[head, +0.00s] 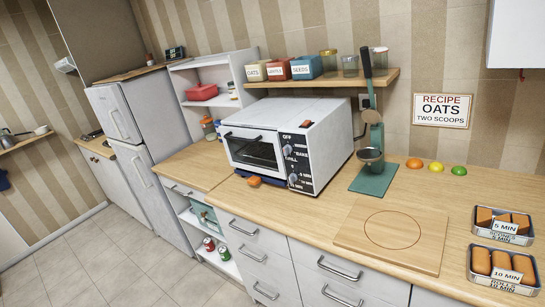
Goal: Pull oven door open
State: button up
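The white countertop oven (290,140) stands on the wooden counter in the middle of the head view. Its front door (252,151) has a dark glass window and looks shut. A black control panel (297,160) with several knobs is to the right of the door. My gripper is not in the picture, so its place relative to the handle cannot be seen.
An orange object (254,181) lies on the counter before the oven. A ladle stand (374,178) is to its right. A wooden board (388,235) and two food trays (503,225) lie farther right. Drawers (253,235) are below; the floor (120,260) at left is clear.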

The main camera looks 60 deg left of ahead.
aim_at(241, 134)
jog(key=u, duration=1.85)
jog(key=i+l+u, duration=0.2)
jog(key=i, duration=0.35)
jog(key=i+u, duration=0.2)
jog(key=i, duration=0.3)
jog(key=i+l+u, duration=0.2)
jog(key=i, duration=0.3)
jog(key=l, duration=0.1)
